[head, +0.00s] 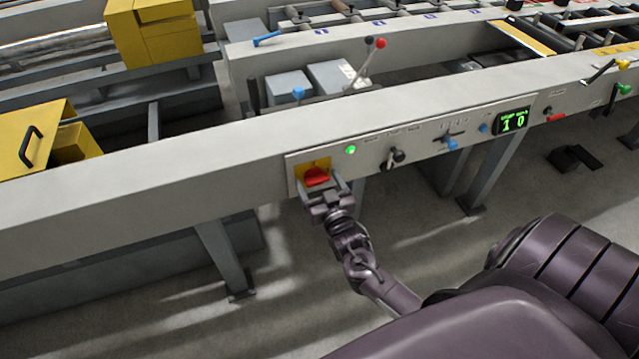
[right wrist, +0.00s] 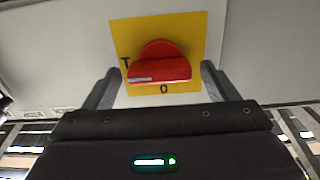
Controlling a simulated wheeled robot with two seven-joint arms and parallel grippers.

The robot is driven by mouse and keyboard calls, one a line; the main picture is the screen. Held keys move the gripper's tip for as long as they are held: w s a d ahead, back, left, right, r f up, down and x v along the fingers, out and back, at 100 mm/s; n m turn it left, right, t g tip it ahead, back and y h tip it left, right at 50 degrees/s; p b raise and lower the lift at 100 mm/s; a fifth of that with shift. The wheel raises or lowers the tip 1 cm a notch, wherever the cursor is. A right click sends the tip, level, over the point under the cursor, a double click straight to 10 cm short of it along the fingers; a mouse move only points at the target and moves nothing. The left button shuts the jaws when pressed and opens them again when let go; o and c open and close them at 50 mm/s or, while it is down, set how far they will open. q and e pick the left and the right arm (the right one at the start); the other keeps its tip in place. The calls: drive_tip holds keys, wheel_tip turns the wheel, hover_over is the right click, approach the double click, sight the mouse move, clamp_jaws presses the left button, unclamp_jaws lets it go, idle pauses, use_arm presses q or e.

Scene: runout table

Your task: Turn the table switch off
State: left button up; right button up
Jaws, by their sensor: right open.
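The table switch (head: 316,176) is a red rotary knob on a yellow plate, set on the front panel of the long grey table. In the right wrist view the red knob (right wrist: 159,68) has its handle lying crosswise, almost level. The yellow plate (right wrist: 195,30) bears a mark at the left and an "0" below the knob. My right gripper (head: 323,188) is at the switch. Its fingers (right wrist: 159,85) stand open, one on each side of the knob, with a gap on both sides. My left gripper is not in view.
On the same panel are a lit green lamp (head: 351,150), a black knob (head: 396,157), a blue-handled lever (head: 450,142) and a green display (head: 513,121) reading "1 0". A red-tipped lever (head: 380,43) stands behind the beam. The floor before the panel is partly clear.

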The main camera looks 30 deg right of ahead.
drive_tip(key=c, duration=1)
